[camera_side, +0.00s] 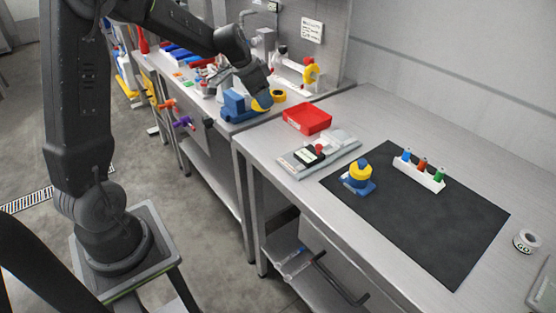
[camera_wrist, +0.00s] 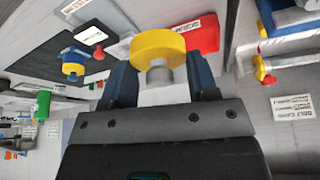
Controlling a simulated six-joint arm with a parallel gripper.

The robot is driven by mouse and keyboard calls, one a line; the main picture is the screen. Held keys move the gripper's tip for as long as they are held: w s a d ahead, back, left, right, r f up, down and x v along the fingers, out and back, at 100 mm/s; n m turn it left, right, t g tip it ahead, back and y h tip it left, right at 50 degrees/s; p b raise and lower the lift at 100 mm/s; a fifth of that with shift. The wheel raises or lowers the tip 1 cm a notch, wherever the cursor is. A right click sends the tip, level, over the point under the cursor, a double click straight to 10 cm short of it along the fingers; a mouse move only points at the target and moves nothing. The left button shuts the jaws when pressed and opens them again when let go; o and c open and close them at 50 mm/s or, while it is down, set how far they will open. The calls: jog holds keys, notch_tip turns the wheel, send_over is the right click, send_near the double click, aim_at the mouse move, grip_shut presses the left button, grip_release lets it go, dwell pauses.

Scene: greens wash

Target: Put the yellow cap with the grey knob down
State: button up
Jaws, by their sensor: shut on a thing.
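The yellow cap with the grey knob (camera_wrist: 157,45) is between the two blue fingers of my gripper (camera_wrist: 160,84) in the wrist view. The gripper is shut on it by the grey knob, and the yellow disc faces away from my wrist. In the side view, my gripper (camera_side: 261,98) is at the near right end of the back bench, with the yellow cap (camera_side: 262,104) at its tip. I cannot tell whether the cap touches anything below it.
A red tray (camera_side: 307,118) and a grey plate with a black block (camera_side: 309,155) are on the front table. A black mat (camera_side: 430,230) carries a blue-and-yellow piece (camera_side: 357,178) and a white rack (camera_side: 419,175) with coloured pegs. Much of the mat is clear.

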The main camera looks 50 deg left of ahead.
jog(key=d+f, duration=0.1)
jog(key=d, duration=1.2)
jog(key=w+a, duration=0.5)
jog(key=a, duration=0.6)
jog(key=w+a, duration=0.5)
jog(key=a, duration=0.6)
send_over(311, 120)
jog(key=s, duration=0.2)
jog(key=shift+n, duration=0.3)
jog(key=f, duration=0.7)
jog(key=shift+a, duration=0.25)
jog(key=shift+w+d+f, duration=0.1)
jog(key=shift+w+f, duration=0.05)
jog(key=shift+f, duration=1.9)
jog(key=shift+f, duration=0.1)
jog(key=o, duration=1)
